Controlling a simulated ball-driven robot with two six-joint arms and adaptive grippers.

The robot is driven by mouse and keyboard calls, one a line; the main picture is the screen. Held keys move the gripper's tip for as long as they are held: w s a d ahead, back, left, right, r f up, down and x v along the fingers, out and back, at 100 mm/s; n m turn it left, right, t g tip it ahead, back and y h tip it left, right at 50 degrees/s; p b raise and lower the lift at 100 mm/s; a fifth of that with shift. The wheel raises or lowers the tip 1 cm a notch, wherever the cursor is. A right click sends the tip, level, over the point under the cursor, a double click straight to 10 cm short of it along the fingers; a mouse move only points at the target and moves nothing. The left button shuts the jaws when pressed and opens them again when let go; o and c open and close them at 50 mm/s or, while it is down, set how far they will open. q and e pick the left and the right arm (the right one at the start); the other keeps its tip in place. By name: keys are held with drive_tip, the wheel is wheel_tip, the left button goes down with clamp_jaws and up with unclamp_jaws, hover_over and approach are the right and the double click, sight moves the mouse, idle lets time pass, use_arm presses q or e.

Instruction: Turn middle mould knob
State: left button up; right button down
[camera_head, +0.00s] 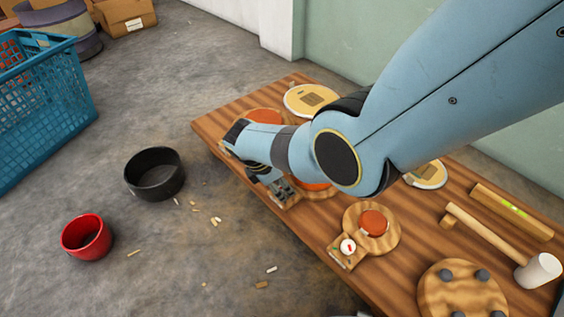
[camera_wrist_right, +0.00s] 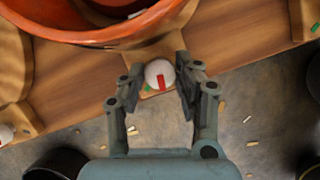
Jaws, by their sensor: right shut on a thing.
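The middle mould shows its orange bowl (camera_head: 316,188) on a wooden base, mostly hidden behind my right arm in the head view. In the right wrist view the orange bowl (camera_wrist_right: 110,32) fills the upper left. The middle mould knob (camera_wrist_right: 159,74), white with a red mark, sits at the front of its wooden base. My right gripper (camera_head: 280,192) reaches down over the table's front edge and is shut on the knob, one finger on each side of it. The head view hides the knob. My left gripper is not in view.
The wooden table (camera_head: 225,108) also carries another mould (camera_head: 372,222) with its own knob (camera_head: 348,246), a mallet (camera_head: 500,245) and a round wooden piece with dark pegs (camera_head: 430,295). A black pot (camera_head: 155,185), a red pot (camera_head: 75,243) and a blue crate (camera_head: 40,125) stand on the floor.

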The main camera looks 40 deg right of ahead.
drive_tip(key=m, duration=0.2)
drive_tip(key=m+g+b, duration=0.1)
drive_tip(key=m, duration=0.1)
drive_tip(key=shift+w+d+f+m+g+y, duration=0.1)
drive_tip(key=shift+m+g+y, duration=0.2)
drive_tip(key=shift+y, duration=0.1)
drive_tip(key=m, duration=0.2)
drive_tip(key=m+g+y+b, duration=0.1)
drive_tip(key=m, duration=0.2)
drive_tip(key=shift+d+y, duration=0.1)
drive_tip(key=shift+y, duration=0.2)
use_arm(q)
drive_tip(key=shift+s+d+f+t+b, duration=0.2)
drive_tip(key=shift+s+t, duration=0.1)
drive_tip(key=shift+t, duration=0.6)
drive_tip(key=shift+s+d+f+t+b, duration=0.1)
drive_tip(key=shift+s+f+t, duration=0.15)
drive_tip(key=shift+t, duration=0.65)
use_arm(e)
drive_tip(key=shift+w+m, duration=0.1)
drive_tip(key=shift+m, duration=0.4)
drive_tip(key=c, duration=1.2)
unclamp_jaws()
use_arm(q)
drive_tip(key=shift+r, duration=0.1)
use_arm(e)
drive_tip(key=v, duration=1.2)
drive_tip(key=shift+w, duration=0.15)
drive_tip(key=shift+d, duration=0.1)
